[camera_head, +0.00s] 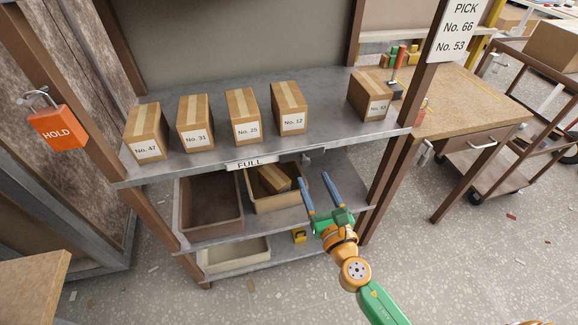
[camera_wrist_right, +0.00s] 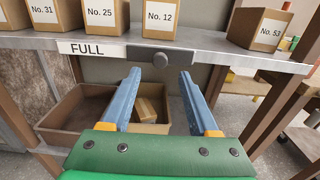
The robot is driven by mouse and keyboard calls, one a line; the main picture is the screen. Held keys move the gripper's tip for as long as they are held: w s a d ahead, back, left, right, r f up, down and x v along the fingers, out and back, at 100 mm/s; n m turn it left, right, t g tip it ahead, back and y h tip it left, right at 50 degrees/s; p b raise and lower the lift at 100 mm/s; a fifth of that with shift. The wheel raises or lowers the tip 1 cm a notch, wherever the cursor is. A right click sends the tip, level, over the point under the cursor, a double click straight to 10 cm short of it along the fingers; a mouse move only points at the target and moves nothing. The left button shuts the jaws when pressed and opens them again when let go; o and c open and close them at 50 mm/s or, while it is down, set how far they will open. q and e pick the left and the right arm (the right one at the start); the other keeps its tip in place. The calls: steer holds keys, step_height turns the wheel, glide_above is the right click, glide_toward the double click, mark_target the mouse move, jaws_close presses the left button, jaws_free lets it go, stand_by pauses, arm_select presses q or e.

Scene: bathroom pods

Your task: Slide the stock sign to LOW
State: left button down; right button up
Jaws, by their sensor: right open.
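The stock sign is on the front edge of the upper shelf. Its white label (camera_head: 250,163) reads FULL, and it also shows in the right wrist view (camera_wrist_right: 98,50). A grey sliding plate (camera_wrist_right: 140,54) with a dark round knob (camera_wrist_right: 160,60) sits just right of the label. The knob also shows small in the head view (camera_head: 305,158). No LOW text is visible. My right gripper (camera_head: 312,178) is open and empty, just below and in front of the knob. In the wrist view its fingertips (camera_wrist_right: 160,74) lie either side of the knob, apart from it. My left gripper is not in view.
Several numbered boxes stand on the upper shelf (camera_head: 205,164). Below are a brown bin (camera_head: 212,225), a bin holding a box (camera_head: 274,180) and a lower tray (camera_head: 236,263). A post (camera_head: 390,170) stands right of my gripper. An orange HOLD padlock (camera_head: 58,128) hangs at left.

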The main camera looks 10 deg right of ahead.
mark_target(306, 163)
steer(key=w, duration=0.6)
steer(key=shift+a+r, duration=0.15)
jaws_close()
stand_by(1.1)
